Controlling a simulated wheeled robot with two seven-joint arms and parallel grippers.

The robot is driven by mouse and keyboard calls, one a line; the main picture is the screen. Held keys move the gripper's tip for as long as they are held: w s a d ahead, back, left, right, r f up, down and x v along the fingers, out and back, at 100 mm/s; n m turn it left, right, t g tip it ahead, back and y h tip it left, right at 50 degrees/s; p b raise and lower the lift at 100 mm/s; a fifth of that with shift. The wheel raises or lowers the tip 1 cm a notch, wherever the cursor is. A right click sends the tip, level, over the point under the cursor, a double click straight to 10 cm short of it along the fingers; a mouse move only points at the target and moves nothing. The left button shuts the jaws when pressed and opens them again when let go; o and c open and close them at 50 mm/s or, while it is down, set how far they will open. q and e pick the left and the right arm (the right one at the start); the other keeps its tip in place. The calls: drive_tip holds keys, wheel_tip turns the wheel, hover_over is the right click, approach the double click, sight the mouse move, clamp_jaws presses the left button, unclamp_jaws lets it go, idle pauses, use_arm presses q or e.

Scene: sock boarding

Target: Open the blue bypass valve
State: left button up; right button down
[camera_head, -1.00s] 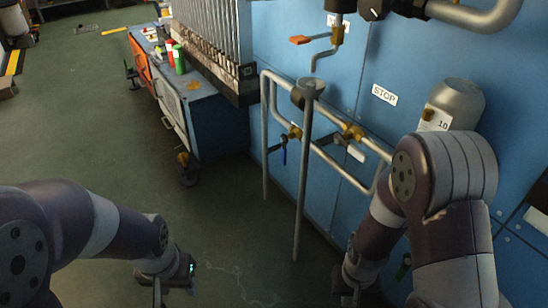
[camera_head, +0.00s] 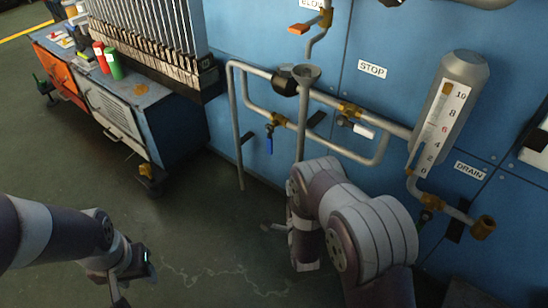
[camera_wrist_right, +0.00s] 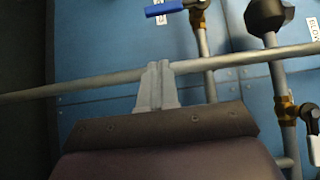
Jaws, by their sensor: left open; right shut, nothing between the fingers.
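The blue valve handle (camera_head: 269,143) hangs down from a brass valve (camera_head: 278,120) on the lower bypass pipe, crosswise to that pipe. In the right wrist view the blue handle (camera_wrist_right: 164,8) shows at the top edge, beside its brass body (camera_wrist_right: 198,18). My right gripper (camera_wrist_right: 157,66) is shut and empty, its tips overlapping a grey pipe in that view, apart from the handle. I cannot tell if the tips touch the pipe. In the head view my right arm largely hides that gripper. My left gripper (camera_head: 132,278) is open at lower left, over the floor, away from the pipes.
A valve with a white handle (camera_head: 363,130) sits right of the blue one. A grey upright pipe (camera_head: 302,125) with a funnel stands between them. A gauge cylinder (camera_head: 445,105) is at right, a blue cabinet (camera_head: 180,130) at left. Floor at left front is clear.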

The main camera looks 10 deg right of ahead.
sight(269, 140)
drive_tip(key=w+a+b, duration=0.1)
drive_tip(key=w+b, duration=0.6)
drive_tip(key=w, duration=0.6)
drive_tip(key=shift+a, duration=0.15)
